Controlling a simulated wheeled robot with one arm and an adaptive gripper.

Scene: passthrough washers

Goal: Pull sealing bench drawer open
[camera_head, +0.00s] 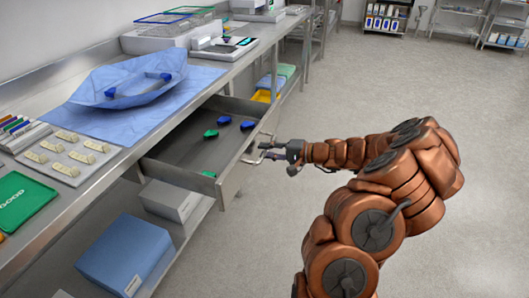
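The sealing bench drawer (232,181) stands pulled out from under the steel bench, with its inside showing. Several small blue and green items lie in it. A bar handle (251,160) is on the drawer's front face. My gripper (266,153) reaches in from the right, with its fingers at the handle. The fingers and the handle overlap in this view, so I cannot tell whether they are closed around the bar or just beside it.
A blue box (125,255) and a grey box (168,200) sit on the lower shelf.

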